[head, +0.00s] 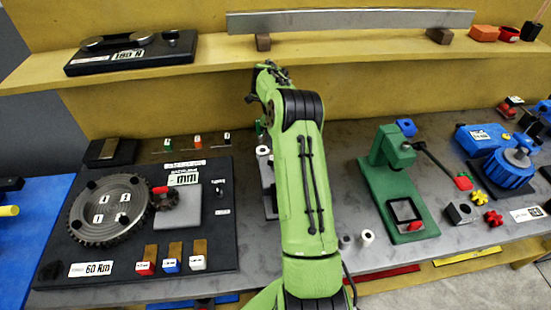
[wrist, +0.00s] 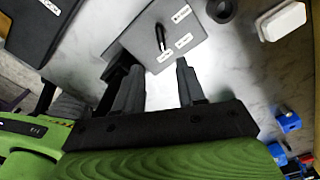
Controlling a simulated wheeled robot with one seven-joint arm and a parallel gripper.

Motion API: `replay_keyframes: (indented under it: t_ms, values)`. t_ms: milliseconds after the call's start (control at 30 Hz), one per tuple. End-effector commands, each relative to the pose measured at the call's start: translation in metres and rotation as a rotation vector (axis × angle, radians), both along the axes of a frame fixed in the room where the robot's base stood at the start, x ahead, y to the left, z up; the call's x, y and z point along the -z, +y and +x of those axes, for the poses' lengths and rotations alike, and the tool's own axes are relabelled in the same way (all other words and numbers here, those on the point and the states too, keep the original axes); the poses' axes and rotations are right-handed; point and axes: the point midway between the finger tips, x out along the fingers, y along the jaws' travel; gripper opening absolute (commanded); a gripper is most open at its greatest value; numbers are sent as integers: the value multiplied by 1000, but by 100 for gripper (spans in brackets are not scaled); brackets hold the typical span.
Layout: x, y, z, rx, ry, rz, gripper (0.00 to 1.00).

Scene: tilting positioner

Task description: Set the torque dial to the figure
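My gripper (wrist: 158,82) is open and empty; its two dark fingers stand apart in the wrist view. Just beyond the fingertips is a grey plate (wrist: 140,38) with a short black upright piece (wrist: 161,37) and several white labels. I cannot read these labels or tell whether this is the torque dial. No gap is seen closed between the fingers and the black piece. In the head view my green arm hides the gripper and most of a dark base (head: 270,200) behind it. A label reading about "60 Nm" (head: 91,269) lies on the left black board.
The black board (head: 222,250) carries a large toothed disc (head: 108,210) and small coloured blocks. A green stand (head: 385,185) and a blue machine (head: 503,175) are at right. A yellow shelf (head: 220,50) with a grey bar (head: 350,20) runs above the bench.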

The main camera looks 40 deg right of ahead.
Motion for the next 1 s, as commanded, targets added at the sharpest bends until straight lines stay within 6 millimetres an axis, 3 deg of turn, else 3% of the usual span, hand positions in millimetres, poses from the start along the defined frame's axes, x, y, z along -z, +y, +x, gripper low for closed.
replay_keyframes:
  t_ms: [200,400,533,767,1000]
  values:
    - [57,1,0,-3,3,3,39]
    - [96,1,0,-3,0,1,39]
    - [107,0,1,-4,-1,0,39]
    - [108,0,1,-4,-2,-1,39]
    - [108,0,1,-5,-2,-1,6]
